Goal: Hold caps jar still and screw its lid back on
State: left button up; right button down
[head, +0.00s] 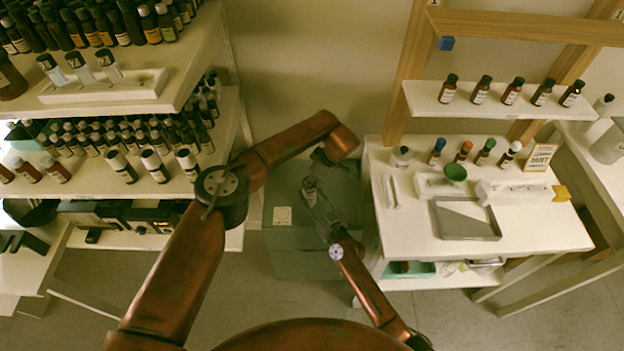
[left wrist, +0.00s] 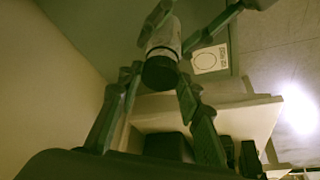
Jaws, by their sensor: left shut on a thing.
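The caps jar (head: 310,194) is held in the air between my two grippers, over the grey-green cabinet. In the left wrist view its pale body (left wrist: 166,38) has a dark lid (left wrist: 160,73) at the near end. My left gripper (left wrist: 158,82) is shut on the lid, one finger on each side. In the head view it comes down from above (head: 315,173). My right gripper (left wrist: 182,30) has its fingers on both sides of the jar's body, from below in the head view. Whether the lid is fully seated cannot be told.
The grey-green cabinet (head: 284,258) with a white label stands below. A white bench (head: 540,225) with bottles, a green funnel (head: 455,173) and a grey tray (head: 467,219) is close on the right. Shelves (head: 215,60) crowded with bottles stand at left.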

pick_arm(q)
jog(key=shift+f, duration=0.6)
jog(key=shift+a+r+m+t+h, duration=0.15)
jog(key=shift+m+t+h, duration=0.2)
jog(key=shift+m, duration=0.85)
jog(key=m+h, duration=0.1)
jog(key=m, duration=0.2)
jog(key=shift+a+t, duration=0.15)
jog(key=shift+t, duration=0.2)
jog(key=shift+s+m+h, duration=0.1)
jog(key=shift+m+h, duration=0.15)
jog(key=shift+m, duration=0.45)
jog(key=o, duration=0.7)
